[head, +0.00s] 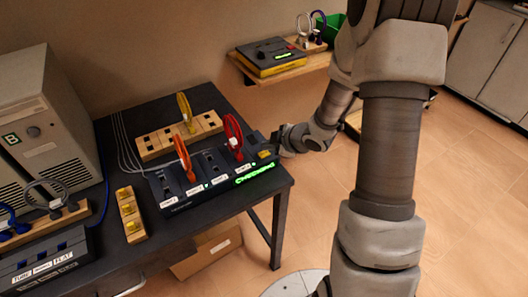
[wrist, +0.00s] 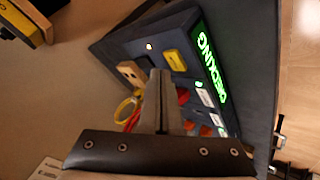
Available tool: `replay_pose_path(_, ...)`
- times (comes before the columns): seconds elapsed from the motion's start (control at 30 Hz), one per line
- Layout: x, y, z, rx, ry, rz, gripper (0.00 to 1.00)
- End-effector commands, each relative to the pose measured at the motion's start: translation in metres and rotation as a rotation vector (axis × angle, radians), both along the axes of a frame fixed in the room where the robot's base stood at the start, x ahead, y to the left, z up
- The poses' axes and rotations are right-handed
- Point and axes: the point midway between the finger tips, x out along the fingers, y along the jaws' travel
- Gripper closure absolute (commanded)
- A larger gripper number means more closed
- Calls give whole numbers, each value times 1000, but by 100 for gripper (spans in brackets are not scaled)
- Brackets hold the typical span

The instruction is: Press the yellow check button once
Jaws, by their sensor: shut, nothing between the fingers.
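The yellow check button (head: 265,154) sits at the right end of the dark console (head: 172,205). It also shows in the wrist view (wrist: 174,60), just beyond and right of my fingertips. The console's green display (head: 255,173) is lit and reads "CHECKING". My gripper (head: 278,143) is at the console's right end, close to the button. In the wrist view my fingers (wrist: 161,76) are shut and empty, pointing at the console's top. I cannot tell whether they touch the button. An orange ring-handled piece (head: 183,158) and a red one (head: 233,137) stand in the console.
A slotted wooden rack (head: 160,145) with a yellow ring-handled piece (head: 185,112) stands behind the console. A small wooden block (head: 130,214) is to its left. A beige computer (head: 40,135) fills the table's left. A wall shelf (head: 282,73) holds a yellow-and-black device. Open floor lies right.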

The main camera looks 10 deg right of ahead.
Motion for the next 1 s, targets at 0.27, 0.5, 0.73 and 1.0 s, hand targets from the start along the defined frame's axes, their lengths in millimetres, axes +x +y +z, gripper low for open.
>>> replay_pose_path(0.27, 0, 0, 11, 0, -1, -1, 100)
replay_pose_path(0.5, 0, 0, 37, 0, -1, -1, 100)
replay_pose_path(0.73, 0, 0, 52, -1, 0, 1, 100)
replay_pose_path(1.0, 0, 0, 50, -1, 0, 1, 100)
